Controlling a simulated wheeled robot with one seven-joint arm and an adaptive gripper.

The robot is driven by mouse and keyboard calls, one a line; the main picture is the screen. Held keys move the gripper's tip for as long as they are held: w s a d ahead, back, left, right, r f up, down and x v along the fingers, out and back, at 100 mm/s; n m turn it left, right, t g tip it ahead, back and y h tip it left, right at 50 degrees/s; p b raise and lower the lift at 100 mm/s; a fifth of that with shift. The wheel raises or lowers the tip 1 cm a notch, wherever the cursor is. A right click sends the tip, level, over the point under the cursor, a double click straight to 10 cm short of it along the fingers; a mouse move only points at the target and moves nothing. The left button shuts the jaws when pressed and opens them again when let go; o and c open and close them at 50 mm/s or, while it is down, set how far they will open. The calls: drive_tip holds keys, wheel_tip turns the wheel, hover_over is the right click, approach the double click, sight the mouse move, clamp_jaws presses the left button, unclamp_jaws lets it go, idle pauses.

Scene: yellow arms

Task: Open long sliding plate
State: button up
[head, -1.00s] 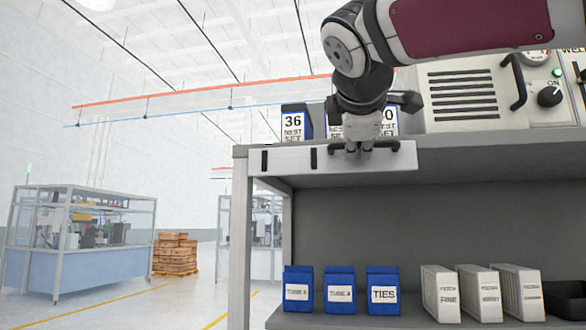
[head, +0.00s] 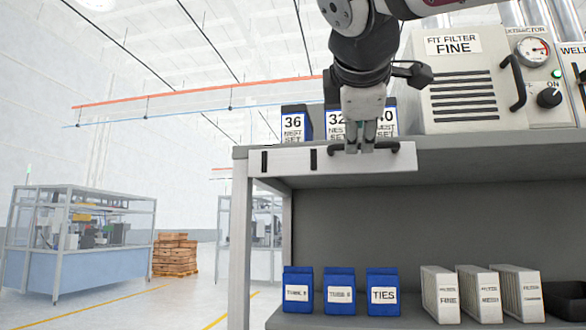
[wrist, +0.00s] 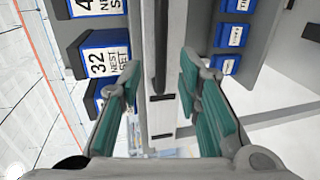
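The long white plate (head: 285,161) lies along the front edge of the upper shelf, with two black slots in its left part. A dark bar handle (head: 398,150) is on its right part. My gripper (head: 359,148) points down at the handle, its tips overlapping the middle of the bar. In the wrist view my gripper (wrist: 160,75) has its green-padded fingers well apart. The dark handle (wrist: 160,45) runs between them, with a gap on each side, and the plate (wrist: 160,118) continues below it. I cannot tell how deep the handle sits between the fingers.
Blue boxes marked 36 (head: 293,123), 32 and 40 stand on the upper shelf behind the plate. A filter unit (head: 465,90) is to the right. Blue bins (head: 340,290) and white boxes (head: 440,293) stand on the lower shelf. Space before the plate looks clear.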

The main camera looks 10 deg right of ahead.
drive_tip(key=v, duration=0.6)
drive_tip(key=shift+s, duration=0.25)
drive_tip(key=shift+a, duration=0.1)
drive_tip(key=s+d+f+m+g+y, duration=0.1)
drive_tip(key=d+f+m+g, duration=0.15)
drive_tip(key=f, duration=0.95)
drive_tip(key=s+d+f+m+g, duration=0.1)
drive_tip(key=d+f+m+g, duration=0.15)
drive_tip(key=f, duration=0.95)
drive_tip(key=s+f+m+g+y, duration=0.2)
drive_tip(key=s+f+m, duration=0.2)
drive_tip(key=f, duration=0.8)
drive_tip(key=s+f+m+g+y, duration=0.1)
drive_tip(key=s+f+m+g, duration=0.2)
drive_tip(key=f, duration=1)
drive_tip(key=s+m, duration=0.2)
drive_tip(key=s, duration=0.3)
drive_tip(key=shift+s+y, duration=0.15)
drive_tip(key=shift+y, duration=0.25)
